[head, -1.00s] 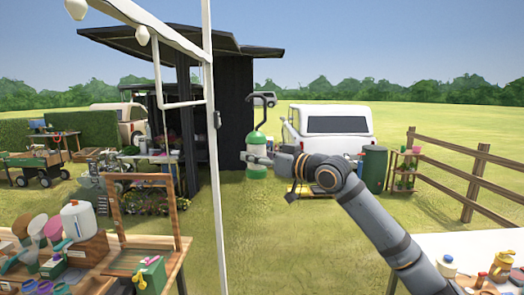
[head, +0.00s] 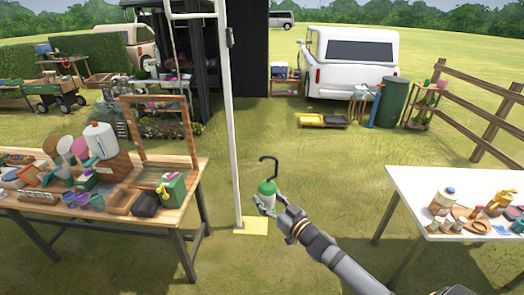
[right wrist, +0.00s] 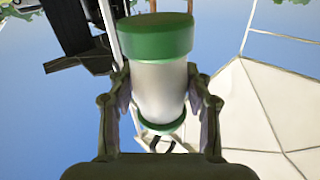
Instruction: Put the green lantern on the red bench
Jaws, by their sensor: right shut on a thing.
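The green lantern (head: 267,188) has a green cap, a pale body and a dark hook on top. My right gripper (head: 265,204) is shut on it and holds it up in the air in the middle of the head view, over the grass. In the right wrist view, the lantern (right wrist: 160,88) fills the space between the two fingers, with its pale body clasped and green bands at both ends. I cannot make out a red bench in either view. My left gripper is not in view.
A wooden table (head: 110,212) crowded with goods stands at the left, and a white table (head: 410,200) with bottles at the right. A white pole (head: 228,130) stands just left of the lantern. Open grass lies between the tables, with a white truck (head: 350,65) beyond.

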